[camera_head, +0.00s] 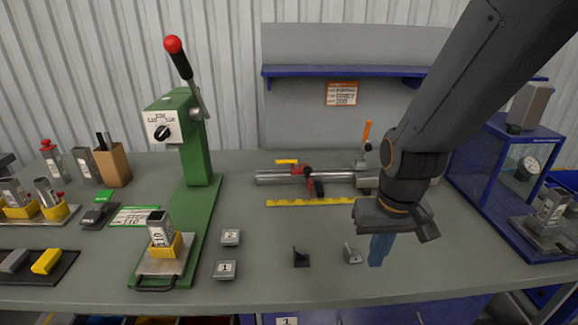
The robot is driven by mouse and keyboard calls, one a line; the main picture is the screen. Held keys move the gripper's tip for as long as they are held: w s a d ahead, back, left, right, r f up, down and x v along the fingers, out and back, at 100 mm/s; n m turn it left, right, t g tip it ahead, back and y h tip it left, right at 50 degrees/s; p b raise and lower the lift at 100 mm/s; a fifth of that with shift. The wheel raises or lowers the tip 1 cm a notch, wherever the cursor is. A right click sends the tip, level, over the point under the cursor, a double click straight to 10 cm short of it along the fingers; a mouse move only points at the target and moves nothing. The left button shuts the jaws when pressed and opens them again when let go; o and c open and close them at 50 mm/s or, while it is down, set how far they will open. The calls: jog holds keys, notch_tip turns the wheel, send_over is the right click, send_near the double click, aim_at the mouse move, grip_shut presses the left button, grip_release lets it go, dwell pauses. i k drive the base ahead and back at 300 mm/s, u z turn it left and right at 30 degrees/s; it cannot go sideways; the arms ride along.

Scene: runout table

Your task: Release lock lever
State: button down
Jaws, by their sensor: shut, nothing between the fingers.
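A steel bar fixture (338,177) lies across the middle of the table. At its right end a small upright stand carries a lever with an orange handle (367,131). A red clamp piece (301,170) sits on the bar, with a short yellow handle (287,161) to its left. I cannot tell for sure which of these is the lock lever. My gripper (376,262) points down in front of the fixture's right end, with its blue fingers shut and empty, apart from the levers. My wrist and arm hide part of the fixture's right end.
A green press (205,205) with a red-knobbed lever stands left of centre. A yellow ruler (310,202) lies before the fixture. Two numbered blocks (226,269) and small dark pieces (301,258) lie near the front. A blue frame (492,195) stands right.

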aim_at(296, 164)
jog(key=k, duration=1.15)
jog(key=u, duration=0.8)
jog(key=i, duration=1.4)
jog(key=z, duration=0.75)
